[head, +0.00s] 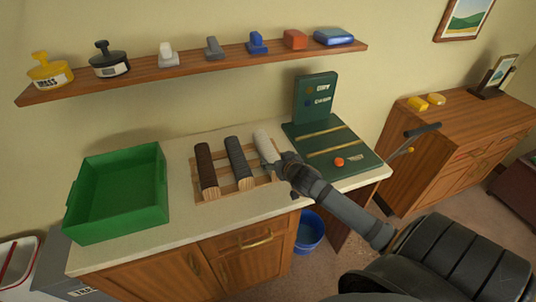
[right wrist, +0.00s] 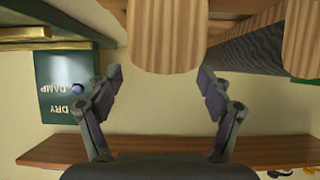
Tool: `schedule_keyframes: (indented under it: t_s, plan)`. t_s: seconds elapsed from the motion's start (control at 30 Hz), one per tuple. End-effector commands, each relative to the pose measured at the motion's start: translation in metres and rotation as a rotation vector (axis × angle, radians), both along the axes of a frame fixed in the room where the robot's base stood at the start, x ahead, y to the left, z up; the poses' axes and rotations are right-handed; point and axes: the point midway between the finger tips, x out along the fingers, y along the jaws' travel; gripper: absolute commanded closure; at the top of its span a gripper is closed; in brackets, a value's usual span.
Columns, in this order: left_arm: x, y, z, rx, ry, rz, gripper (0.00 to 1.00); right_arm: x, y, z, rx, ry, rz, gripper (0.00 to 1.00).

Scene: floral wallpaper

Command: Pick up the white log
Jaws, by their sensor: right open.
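The white log (head: 262,138) lies on a wooden rack (head: 225,188) on the counter, to the right of a grey log (head: 237,160) and a dark brown log (head: 205,165). My right gripper (head: 274,166) is at the near end of the white log and hides that end in the head view. In the right wrist view the log's tan end face (right wrist: 166,38) is centred between the spread fingers of the right gripper (right wrist: 162,75). The fingers are open; I cannot tell whether they touch it. My left gripper is not in view.
A green bin (head: 118,195) stands on the left of the counter. A green board with DRY and DAMP labels (head: 318,98) stands at the right. A shelf (head: 200,73) with stamps and blocks runs above. A blue bucket (head: 310,232) is on the floor.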

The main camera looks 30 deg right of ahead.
Motion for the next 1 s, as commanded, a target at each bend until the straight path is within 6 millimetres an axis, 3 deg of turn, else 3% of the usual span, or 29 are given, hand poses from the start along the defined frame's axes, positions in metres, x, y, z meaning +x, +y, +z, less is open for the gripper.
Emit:
schedule_keyframes:
  t_s: [0.13,0.27,0.37,0.57,0.8,1.0]
  plan:
    - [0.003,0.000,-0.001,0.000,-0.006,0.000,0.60,0.010,-0.001,-0.004,0.003,-0.001,0.001,0.21]
    - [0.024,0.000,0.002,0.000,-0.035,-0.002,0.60,0.015,-0.002,-0.005,0.003,-0.002,0.000,0.21]
    - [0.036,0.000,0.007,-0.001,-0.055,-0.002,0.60,0.031,-0.004,-0.010,0.007,-0.003,-0.002,0.21]
    - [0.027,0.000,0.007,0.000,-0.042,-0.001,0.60,0.055,-0.009,-0.023,0.003,-0.001,0.001,0.21]
    - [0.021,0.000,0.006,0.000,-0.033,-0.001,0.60,0.057,-0.009,-0.025,0.000,0.000,0.002,0.21]
    - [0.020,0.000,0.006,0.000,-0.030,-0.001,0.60,0.057,-0.010,-0.025,0.000,0.000,0.002,0.47]
